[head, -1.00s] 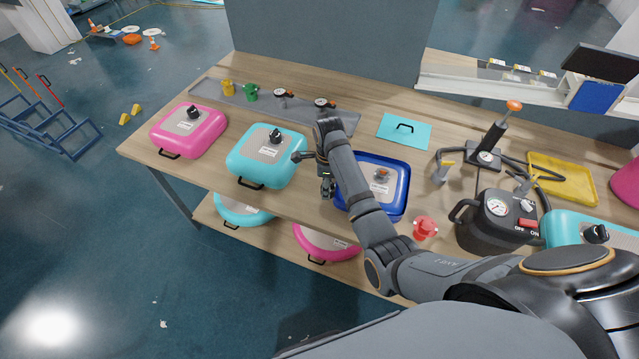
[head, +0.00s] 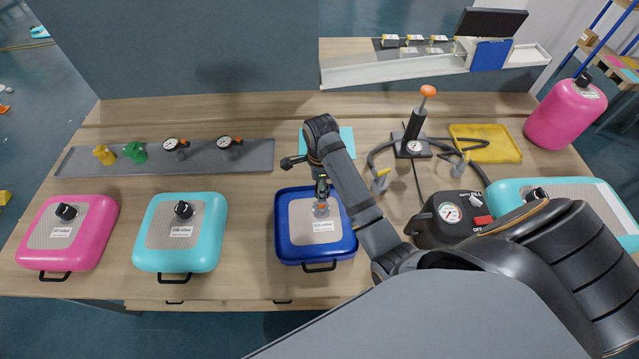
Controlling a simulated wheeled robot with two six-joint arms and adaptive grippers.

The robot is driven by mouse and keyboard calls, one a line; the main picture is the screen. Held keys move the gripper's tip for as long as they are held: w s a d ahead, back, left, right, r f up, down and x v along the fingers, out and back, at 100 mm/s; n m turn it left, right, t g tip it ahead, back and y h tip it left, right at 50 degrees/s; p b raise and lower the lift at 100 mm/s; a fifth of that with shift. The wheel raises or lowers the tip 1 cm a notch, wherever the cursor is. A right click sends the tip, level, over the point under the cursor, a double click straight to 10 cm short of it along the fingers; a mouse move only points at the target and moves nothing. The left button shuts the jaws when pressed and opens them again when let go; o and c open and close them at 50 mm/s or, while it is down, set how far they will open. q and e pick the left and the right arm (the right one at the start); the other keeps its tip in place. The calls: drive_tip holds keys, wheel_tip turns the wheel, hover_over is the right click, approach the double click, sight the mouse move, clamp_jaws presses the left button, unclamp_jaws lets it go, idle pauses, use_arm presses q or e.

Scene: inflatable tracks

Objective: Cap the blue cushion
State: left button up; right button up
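The blue cushion (head: 290,249) lies flat on the wooden bench, with a grey top panel and a white label. A small fitting with a reddish-orange part (head: 322,207) stands on its panel. My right gripper (head: 322,194) points down right over this fitting, at the cushion's far half. Its fingers are small and dark here, so I cannot tell whether they are open, touching the fitting or holding a cap. My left gripper is out of view.
A turquoise cushion (head: 207,247) and a pink cushion (head: 92,244) with black knobs lie to the left. A grey strip (head: 203,159) behind holds gauges and coloured fittings. The hand pump (head: 412,135), hoses and black pump box (head: 432,232) stand right of my arm.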

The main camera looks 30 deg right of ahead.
drive_tip(key=shift+f, duration=0.4)
drive_tip(key=f+b, duration=0.1)
drive_tip(key=f, duration=0.2)
drive_tip(key=shift+w, duration=0.2)
drive_tip(key=shift+s+f+b, duration=0.1)
drive_tip(key=shift+f+b, duration=0.4)
drive_tip(key=shift+f, duration=0.5)
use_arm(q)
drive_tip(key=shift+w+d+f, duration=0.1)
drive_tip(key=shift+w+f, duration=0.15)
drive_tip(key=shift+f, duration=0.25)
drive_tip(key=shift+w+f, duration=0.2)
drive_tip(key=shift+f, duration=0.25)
use_arm(e)
drive_tip(key=shift+f, duration=0.1)
use_arm(q)
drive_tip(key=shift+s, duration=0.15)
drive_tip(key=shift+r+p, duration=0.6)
drive_tip(key=shift+p, duration=0.05)
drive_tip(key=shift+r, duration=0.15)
